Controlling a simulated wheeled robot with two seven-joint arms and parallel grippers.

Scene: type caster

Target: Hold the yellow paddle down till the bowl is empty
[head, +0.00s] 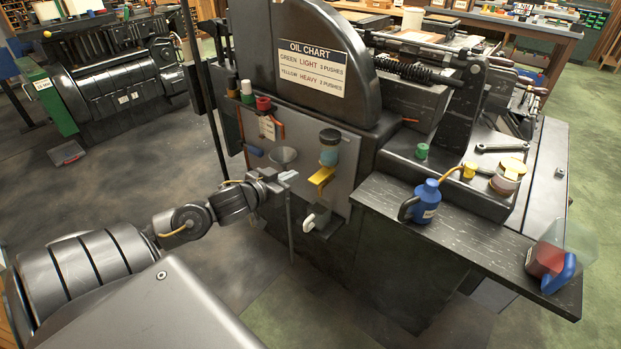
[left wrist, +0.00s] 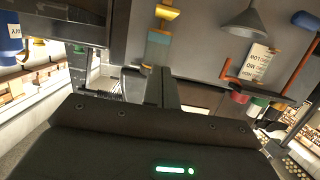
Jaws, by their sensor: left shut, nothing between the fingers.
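The yellow paddle (head: 321,177) sticks out from the grey panel on the machine's side. A small glass bowl (head: 329,152) with a blue-green filling and a dark top sits just above it; how full it is I cannot tell. My left gripper (head: 289,177) is shut and empty, left of the paddle and apart from it, at about its height. In the left wrist view, which is upside down, the paddle (left wrist: 168,12) and the bowl (left wrist: 158,48) lie beyond the shut fingers (left wrist: 170,88). My right gripper is not in view.
A grey funnel (head: 283,155) is on the panel up and left of my gripper. A white-tipped lever (head: 313,219) sits below the paddle. A dark shelf (head: 460,228) with a blue oil can (head: 424,203) juts out to the right.

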